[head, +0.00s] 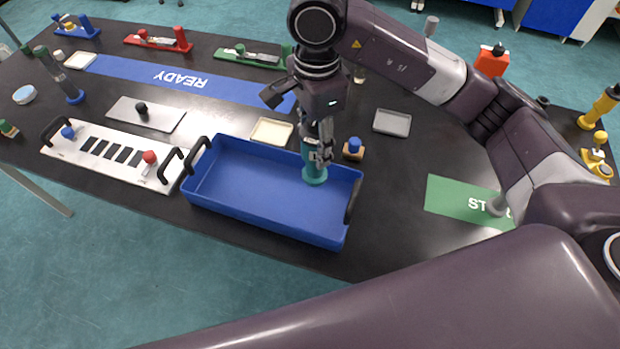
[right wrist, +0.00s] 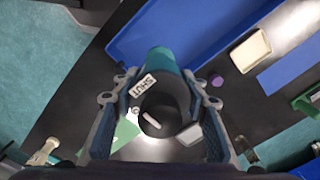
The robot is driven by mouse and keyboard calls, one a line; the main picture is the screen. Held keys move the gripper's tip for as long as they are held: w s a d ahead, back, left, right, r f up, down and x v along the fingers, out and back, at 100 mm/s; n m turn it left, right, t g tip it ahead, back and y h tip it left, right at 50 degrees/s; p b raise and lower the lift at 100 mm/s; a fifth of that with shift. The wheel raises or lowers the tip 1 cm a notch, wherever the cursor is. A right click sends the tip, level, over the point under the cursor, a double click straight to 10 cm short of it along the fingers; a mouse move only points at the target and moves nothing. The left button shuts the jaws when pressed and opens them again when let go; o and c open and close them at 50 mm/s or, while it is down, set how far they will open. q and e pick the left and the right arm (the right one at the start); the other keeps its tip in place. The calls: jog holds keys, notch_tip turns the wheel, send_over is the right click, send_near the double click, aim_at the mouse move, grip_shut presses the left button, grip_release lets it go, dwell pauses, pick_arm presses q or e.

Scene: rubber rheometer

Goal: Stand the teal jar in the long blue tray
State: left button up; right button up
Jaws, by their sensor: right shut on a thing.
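The teal jar (head: 314,174) is upright, or nearly so, in my right gripper (head: 319,150). In the head view its lower end shows in front of the right part of the long blue tray (head: 262,216). I cannot tell whether it touches the tray floor. In the right wrist view the jar (right wrist: 166,62) sits between both fingers of my right gripper (right wrist: 160,108), with a label reading "SHUT" on it. The tray (right wrist: 190,25) lies behind it there. The rest of the tray is empty. My left gripper is not in view.
Black handles stand at both tray ends, the right one (head: 353,200) near the jar. A blue-knobbed wooden block (head: 353,152), a cream dish (head: 271,131) and a grey dish (head: 392,122) lie behind the tray.

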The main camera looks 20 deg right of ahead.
aim_at(315, 172)
notch_tip(315, 172, down, 8)
jog(key=shift+f+p, duration=0.15)
jog(key=shift+p, duration=0.65)
jog(key=shift+f, duration=0.75)
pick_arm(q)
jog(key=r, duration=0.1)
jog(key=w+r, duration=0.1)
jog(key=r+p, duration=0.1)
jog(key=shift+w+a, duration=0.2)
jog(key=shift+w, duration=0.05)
pick_arm(e)
notch_tip(315, 172, down, 4)
jog(key=shift+r, duration=0.15)
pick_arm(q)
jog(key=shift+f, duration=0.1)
pick_arm(e)
jog(key=shift+f, duration=0.25)
jog(key=o, duration=1.3)
jog(key=shift+r, duration=0.1)
jog(key=shift+c, duration=0.2)
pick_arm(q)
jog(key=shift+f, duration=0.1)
